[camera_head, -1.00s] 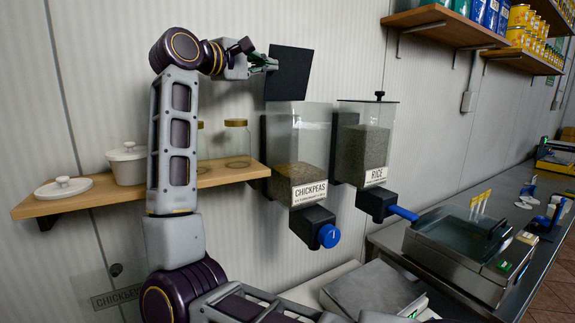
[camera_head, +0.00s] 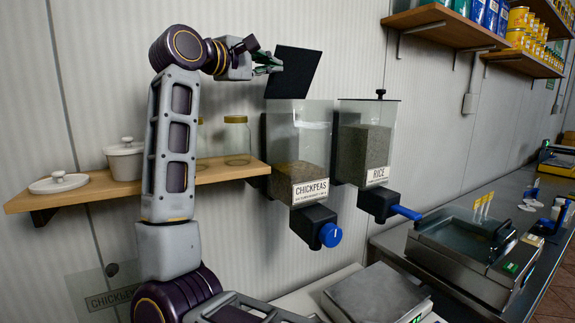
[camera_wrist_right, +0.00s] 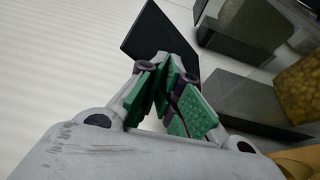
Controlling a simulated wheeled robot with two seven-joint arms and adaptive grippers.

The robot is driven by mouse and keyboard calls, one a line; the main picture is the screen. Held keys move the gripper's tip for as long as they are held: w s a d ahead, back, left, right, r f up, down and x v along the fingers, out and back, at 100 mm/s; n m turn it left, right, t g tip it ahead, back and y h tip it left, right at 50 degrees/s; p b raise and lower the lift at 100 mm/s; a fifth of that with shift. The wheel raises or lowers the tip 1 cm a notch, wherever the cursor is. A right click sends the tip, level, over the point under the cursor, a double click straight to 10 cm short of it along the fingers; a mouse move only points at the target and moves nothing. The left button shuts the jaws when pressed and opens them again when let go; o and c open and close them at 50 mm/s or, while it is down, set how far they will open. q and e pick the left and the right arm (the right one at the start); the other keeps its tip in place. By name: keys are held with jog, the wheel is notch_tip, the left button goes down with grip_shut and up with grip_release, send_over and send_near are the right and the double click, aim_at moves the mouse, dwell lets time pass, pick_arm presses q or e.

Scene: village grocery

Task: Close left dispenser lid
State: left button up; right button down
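The left dispenser, labelled CHICKPEAS (camera_head: 309,189), hangs on the wall, partly filled. Its flat black lid (camera_head: 292,73) stands raised above the open top, leaning a little to the right. The lid also shows in the right wrist view (camera_wrist_right: 160,32), just beyond the fingertips. My right gripper (camera_head: 279,64) is beside the lid's left face, near its upper part, and seems to touch it. In the right wrist view its green-padded fingers (camera_wrist_right: 169,72) are close together with nothing visible between them. My left gripper is not in view.
The RICE dispenser (camera_head: 363,145) stands right of it, its lid down. A wooden shelf (camera_head: 215,175) below my arm holds a white pot (camera_head: 126,162), a white lid (camera_head: 60,184) and glass jars (camera_head: 237,140). A scale (camera_head: 375,293) and a counter are lower right.

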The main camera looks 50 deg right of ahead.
jog(key=shift+g, duration=0.4)
jog(key=shift+s+d+f+b, duration=0.15)
jog(key=shift+s+f+b, duration=0.5)
jog(key=shift+s+f, duration=0.25)
jog(key=shift+s+d+f+b, duration=0.1)
jog(key=shift+s+f+b, duration=0.6)
jog(key=shift+s, duration=0.3)
jog(key=shift+s+a+r, duration=0.1)
jog(key=shift+s+a, duration=0.2)
jog(key=shift+s, duration=0.25)
jog(key=shift+s+d+r+m, duration=0.15)
jog(key=shift+s+d+m, duration=0.15)
jog(key=shift+r, duration=0.1)
jog(key=s+a+r+p, duration=0.1)
jog(key=a+r+p, duration=0.4)
jog(key=r, duration=0.3)
jog(key=shift+a+p, duration=0.3)
jog(key=shift+a, duration=0.4)
jog(key=shift+f, duration=0.1)
